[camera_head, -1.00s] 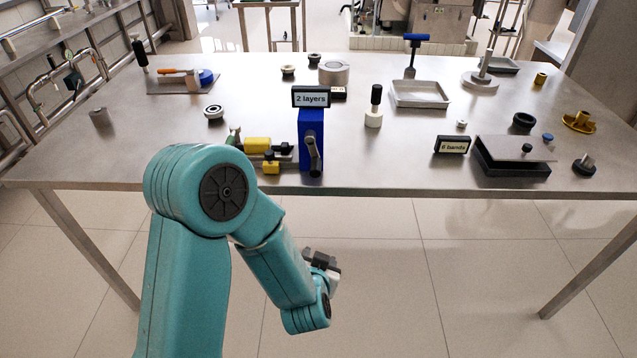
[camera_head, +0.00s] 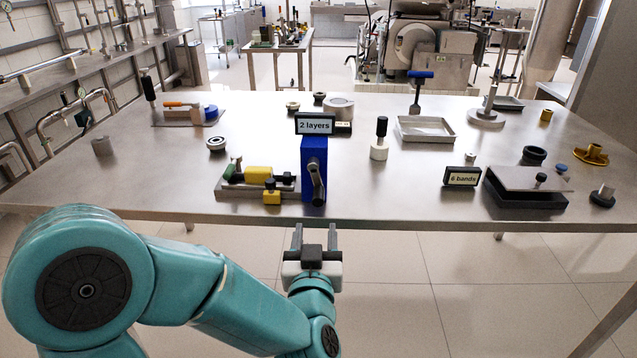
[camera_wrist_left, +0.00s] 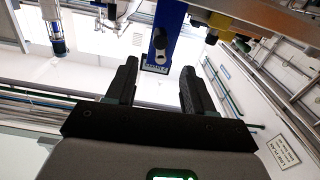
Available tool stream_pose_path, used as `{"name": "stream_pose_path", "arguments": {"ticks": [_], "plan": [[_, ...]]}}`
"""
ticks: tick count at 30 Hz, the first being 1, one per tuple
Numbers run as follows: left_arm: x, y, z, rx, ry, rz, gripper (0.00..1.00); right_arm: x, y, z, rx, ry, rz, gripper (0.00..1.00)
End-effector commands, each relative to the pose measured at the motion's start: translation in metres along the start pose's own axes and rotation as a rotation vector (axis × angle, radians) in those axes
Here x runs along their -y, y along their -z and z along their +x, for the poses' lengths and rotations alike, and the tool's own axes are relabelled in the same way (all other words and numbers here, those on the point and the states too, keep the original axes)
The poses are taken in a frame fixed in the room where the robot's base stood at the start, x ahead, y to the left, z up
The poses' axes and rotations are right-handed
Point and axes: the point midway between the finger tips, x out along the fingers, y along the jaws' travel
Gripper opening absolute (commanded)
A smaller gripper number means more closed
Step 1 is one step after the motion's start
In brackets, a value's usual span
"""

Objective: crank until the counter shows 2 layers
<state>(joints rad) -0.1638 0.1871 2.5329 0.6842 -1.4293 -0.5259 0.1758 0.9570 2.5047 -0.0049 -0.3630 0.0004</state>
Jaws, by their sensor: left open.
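The blue crank post (camera_head: 313,160) stands near the table's front edge, with a dark metal crank handle (camera_head: 317,183) on its front side. A sign reading "2 layers" (camera_head: 315,123) sits at the top of the post. My left gripper (camera_head: 314,234) is open and empty, in front of and below the table's front edge, apart from the crank. In the left wrist view the blue post (camera_wrist_left: 167,25) and the crank end (camera_wrist_left: 160,42) show beyond and between the two open fingers (camera_wrist_left: 158,82). My right gripper is not in view.
A yellow and green device (camera_head: 257,176) lies left of the post. A "6 bands" sign (camera_head: 461,177) and a dark lidded box (camera_head: 525,187) stand to the right. The table's front edge (camera_head: 420,226) lies beyond my gripper.

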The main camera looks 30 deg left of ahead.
Motion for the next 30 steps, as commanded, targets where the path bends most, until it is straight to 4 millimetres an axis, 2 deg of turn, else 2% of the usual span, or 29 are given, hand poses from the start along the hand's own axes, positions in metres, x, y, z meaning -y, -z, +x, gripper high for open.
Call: {"name": "stream_pose_path", "arguments": {"ticks": [1, 3, 5, 12, 18, 23, 30], "plan": [[0.0, 0.008, 0.004, 0.007, 0.001, 0.005, 0.53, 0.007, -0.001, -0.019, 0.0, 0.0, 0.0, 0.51], [0.0, 0.006, 0.009, 0.011, -0.003, 0.0, 0.53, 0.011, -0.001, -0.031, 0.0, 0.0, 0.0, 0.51], [0.001, -0.002, 0.022, 0.006, 0.0, -0.008, 0.53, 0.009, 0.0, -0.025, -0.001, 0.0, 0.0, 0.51], [0.001, -0.002, 0.078, 0.004, -0.002, -0.008, 0.53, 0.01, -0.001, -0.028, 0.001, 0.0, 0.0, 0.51], [0.0, -0.003, 0.107, 0.005, -0.004, -0.007, 0.53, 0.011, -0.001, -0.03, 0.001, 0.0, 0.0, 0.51], [0.0, -0.003, 0.117, 0.004, -0.006, -0.007, 0.53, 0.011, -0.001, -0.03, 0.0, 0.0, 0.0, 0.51], [0.0, -0.003, 0.117, 0.005, -0.006, -0.007, 0.53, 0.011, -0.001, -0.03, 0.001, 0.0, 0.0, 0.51]]}}
